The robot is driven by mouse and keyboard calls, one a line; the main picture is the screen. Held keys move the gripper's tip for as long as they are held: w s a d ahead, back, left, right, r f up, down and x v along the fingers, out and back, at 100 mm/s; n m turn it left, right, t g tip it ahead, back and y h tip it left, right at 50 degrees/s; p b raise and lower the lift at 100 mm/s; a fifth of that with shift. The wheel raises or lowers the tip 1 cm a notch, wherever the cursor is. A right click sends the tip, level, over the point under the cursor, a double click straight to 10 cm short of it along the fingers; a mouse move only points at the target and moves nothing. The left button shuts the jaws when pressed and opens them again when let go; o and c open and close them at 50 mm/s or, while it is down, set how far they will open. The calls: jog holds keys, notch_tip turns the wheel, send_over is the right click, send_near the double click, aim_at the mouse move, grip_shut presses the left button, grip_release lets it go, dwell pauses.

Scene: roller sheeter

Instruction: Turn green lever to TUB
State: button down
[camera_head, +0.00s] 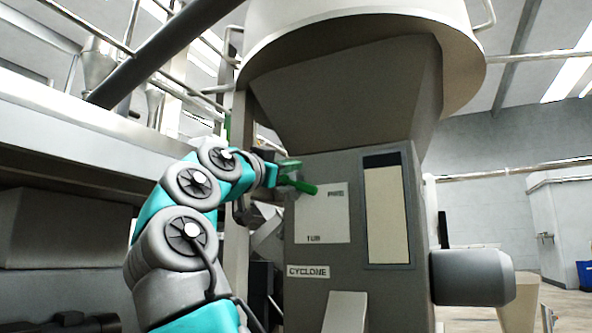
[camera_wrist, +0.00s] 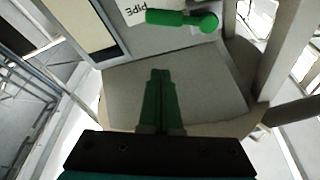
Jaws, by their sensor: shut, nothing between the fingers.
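The green lever (camera_head: 302,187) is mounted on the front of the grey machine housing. Its handle points right and slightly down across the upper part of a white label plate (camera_head: 322,226), near the word PIPE; TUB is printed lower on the plate. In the wrist view the lever (camera_wrist: 180,18) shows at the top edge, with its round hub at the right end and PIPE upside down beside it. My gripper (camera_head: 290,164) is just above the lever in the head view. In the wrist view its green fingers (camera_wrist: 160,75) are shut and empty, apart from the lever.
A CYCLONE sign (camera_head: 308,271) is below the label plate. A dark-framed cream panel (camera_head: 389,215) is right of it. A wide hopper (camera_head: 345,85) overhangs above. A grey cylinder (camera_head: 473,277) juts out at lower right. Rails and a platform are on the left.

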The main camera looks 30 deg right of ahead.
aim_at(298, 185)
jog(key=p+x, duration=0.4)
jog(key=x, duration=0.5)
jog(key=f+b, duration=0.2)
jog(key=w+a+f+b, duration=0.1)
jog(key=shift+w+f, duration=0.1)
jog(key=shift+f, duration=0.3)
